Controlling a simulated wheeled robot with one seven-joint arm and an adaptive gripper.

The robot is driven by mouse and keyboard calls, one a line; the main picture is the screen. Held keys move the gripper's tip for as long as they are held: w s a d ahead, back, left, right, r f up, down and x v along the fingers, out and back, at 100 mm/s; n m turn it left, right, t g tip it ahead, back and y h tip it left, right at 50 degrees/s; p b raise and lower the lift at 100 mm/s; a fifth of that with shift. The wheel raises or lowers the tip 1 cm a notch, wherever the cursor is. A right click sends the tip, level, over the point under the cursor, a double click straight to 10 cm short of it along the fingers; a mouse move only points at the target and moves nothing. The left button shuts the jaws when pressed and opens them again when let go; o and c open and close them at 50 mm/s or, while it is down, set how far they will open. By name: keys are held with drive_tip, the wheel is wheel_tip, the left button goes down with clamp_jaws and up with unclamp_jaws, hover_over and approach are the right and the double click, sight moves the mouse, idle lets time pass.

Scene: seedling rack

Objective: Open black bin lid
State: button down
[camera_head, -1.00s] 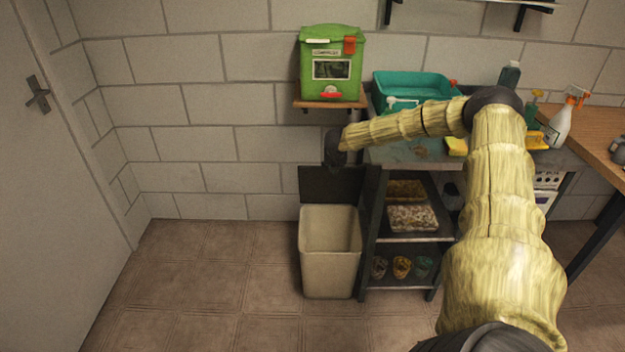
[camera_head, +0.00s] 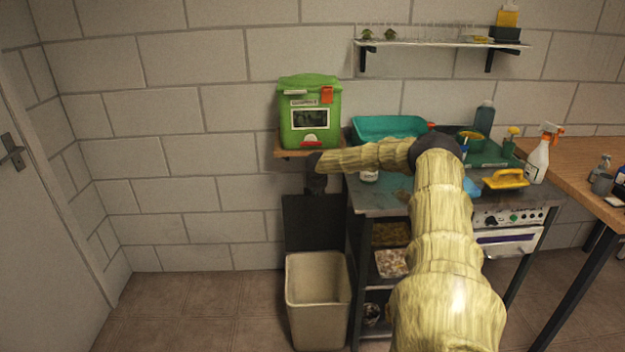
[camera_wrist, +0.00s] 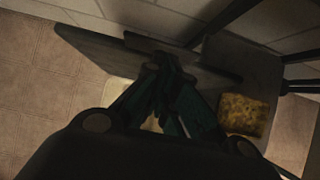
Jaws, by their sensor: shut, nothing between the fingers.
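The bin (camera_head: 318,318) is a beige, open-topped box on the floor at the lower middle of the head view. Its black lid (camera_head: 312,222) stands upright behind the opening, against the wall. My gripper (camera_head: 315,188) is dark and points down in front of the lid's upper part. In the wrist view, my gripper (camera_wrist: 155,75) has its fingers together with nothing between them. The dark lid (camera_wrist: 95,50) lies beyond the fingertips there; I cannot tell whether they touch it. My gripper hides part of the bin in the wrist view.
A metal table (camera_head: 375,197) with lower shelves stands right of the bin. A green box (camera_head: 309,140) sits on a small wooden wall shelf (camera_head: 290,153) above the lid. The floor (camera_head: 200,310) left of the bin is clear.

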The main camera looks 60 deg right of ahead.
drive_tip(key=shift+r, duration=0.15)
drive_tip(key=s+a, duration=0.7)
drive_tip(key=a, duration=0.3)
drive_tip(key=shift+s+r, duration=0.35)
drive_tip(key=shift+r, duration=0.1)
idle(0.4)
drive_tip(key=shift+d, duration=0.1)
